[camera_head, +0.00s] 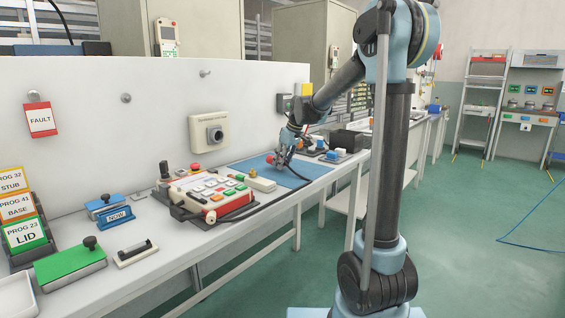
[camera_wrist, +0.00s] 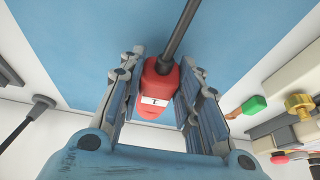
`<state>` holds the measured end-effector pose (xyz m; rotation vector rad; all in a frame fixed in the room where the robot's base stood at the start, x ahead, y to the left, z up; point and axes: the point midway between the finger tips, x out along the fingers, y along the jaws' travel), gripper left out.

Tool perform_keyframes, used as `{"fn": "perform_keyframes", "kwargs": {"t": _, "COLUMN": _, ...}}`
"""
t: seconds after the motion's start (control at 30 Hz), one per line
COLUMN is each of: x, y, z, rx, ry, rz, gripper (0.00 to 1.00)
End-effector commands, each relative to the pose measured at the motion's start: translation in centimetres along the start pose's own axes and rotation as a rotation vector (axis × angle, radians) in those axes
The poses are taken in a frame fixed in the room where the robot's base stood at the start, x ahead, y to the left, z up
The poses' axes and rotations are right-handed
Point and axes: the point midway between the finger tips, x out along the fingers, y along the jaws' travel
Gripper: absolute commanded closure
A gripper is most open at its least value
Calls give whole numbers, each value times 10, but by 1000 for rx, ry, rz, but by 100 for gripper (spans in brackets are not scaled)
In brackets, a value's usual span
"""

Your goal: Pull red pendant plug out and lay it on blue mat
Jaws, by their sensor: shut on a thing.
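The red pendant plug (camera_wrist: 160,88), with a small white label and a black cable, is between the fingers of my gripper (camera_wrist: 162,70) in the wrist view. The gripper is shut on it. The blue mat (camera_wrist: 75,55) lies behind the plug there. In the head view my gripper (camera_head: 281,155) is over the blue mat (camera_head: 292,180), with the red plug (camera_head: 270,159) at its fingertips. I cannot tell whether the plug touches the mat. The pendant (camera_head: 205,190), a pale box with buttons and a red edge, lies left of the mat.
A black cable (camera_head: 255,207) curves along the bench front. A beige connector block (camera_head: 261,184) is beside the pendant. Blue and dark fixtures (camera_head: 330,153) stand right of the mat. A white wall panel (camera_head: 120,120) stands behind the bench.

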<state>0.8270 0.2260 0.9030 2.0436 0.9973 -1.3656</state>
Motion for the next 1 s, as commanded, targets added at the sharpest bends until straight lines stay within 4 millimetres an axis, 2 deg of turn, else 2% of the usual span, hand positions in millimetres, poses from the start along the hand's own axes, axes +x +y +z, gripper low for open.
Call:
{"fn": "perform_keyframes", "kwargs": {"t": 0.8, "x": 12, "y": 0, "z": 5, "rx": 0, "ry": 0, "rz": 0, "gripper": 100}}
{"fn": "perform_keyframes", "kwargs": {"t": 0.83, "x": 12, "y": 0, "z": 5, "rx": 0, "ry": 0, "rz": 0, "gripper": 67}}
{"fn": "perform_keyframes", "kwargs": {"t": 0.93, "x": 12, "y": 0, "z": 5, "rx": 0, "ry": 0, "rz": 0, "gripper": 45}}
{"fn": "perform_keyframes", "kwargs": {"t": 1.0, "x": 12, "y": 0, "z": 5, "rx": 0, "ry": 0, "rz": 0, "gripper": 45}}
